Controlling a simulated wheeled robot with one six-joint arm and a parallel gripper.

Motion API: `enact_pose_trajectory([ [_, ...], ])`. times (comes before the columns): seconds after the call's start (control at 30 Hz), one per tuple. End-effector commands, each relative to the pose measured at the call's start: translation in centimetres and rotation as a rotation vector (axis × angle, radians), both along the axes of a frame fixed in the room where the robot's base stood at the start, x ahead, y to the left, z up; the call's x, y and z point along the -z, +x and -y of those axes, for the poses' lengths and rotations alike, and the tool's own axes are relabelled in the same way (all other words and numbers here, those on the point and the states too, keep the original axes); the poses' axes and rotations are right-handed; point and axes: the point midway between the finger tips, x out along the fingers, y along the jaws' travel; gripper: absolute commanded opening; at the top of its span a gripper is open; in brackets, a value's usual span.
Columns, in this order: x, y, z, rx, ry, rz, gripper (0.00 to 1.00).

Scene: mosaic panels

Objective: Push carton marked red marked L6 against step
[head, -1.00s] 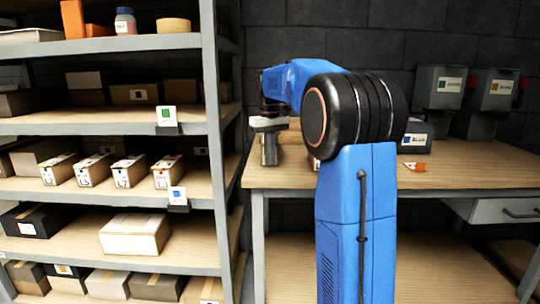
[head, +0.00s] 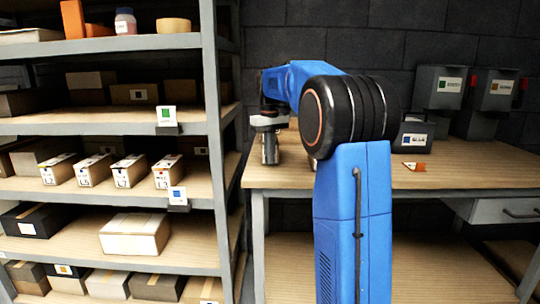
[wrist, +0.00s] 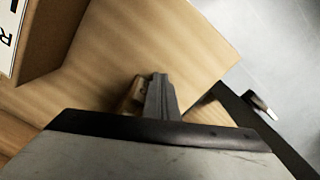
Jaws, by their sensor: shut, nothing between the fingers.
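In the head view, small cartons stand in a row on a middle shelf. The rightmost carton (head: 166,173) has a white label with a reddish mark; its lettering is too small to read surely. My gripper (head: 270,150) points down over the left end of the workbench, right of the shelf and apart from that row. In the wrist view, my gripper (wrist: 157,82) is shut and empty above a wood-coloured surface. A brown carton (wrist: 52,35) with a partly seen white label stands at the upper left, apart from the fingers. I cannot pick out the step.
The workbench (head: 450,178) carries a grey bin (head: 415,135) and a small orange-and-white tag (head: 414,165). A shelf post (head: 212,150) stands between the row and my gripper. More boxes fill the other shelves. Grey floor (wrist: 275,45) shows beyond the board edge.

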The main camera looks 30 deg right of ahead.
Motion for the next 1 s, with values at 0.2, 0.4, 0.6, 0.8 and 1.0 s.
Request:
enact_pose_trajectory([
  [0.2, 0.0, 0.5, 0.3, 0.000, 0.000, 0.000, 0.00],
  [0.4, 0.1, 0.9, 0.6, 0.000, 0.000, -0.001, 0.00],
  [0.6, 0.0, 1.3, 0.9, 0.001, 0.000, 0.000, 0.00],
  [0.8, 0.0, 1.7, 1.1, 0.001, 0.000, 0.000, 0.00],
  [1.0, 0.0, 2.1, 1.4, 0.001, 0.000, 0.000, 0.00],
])
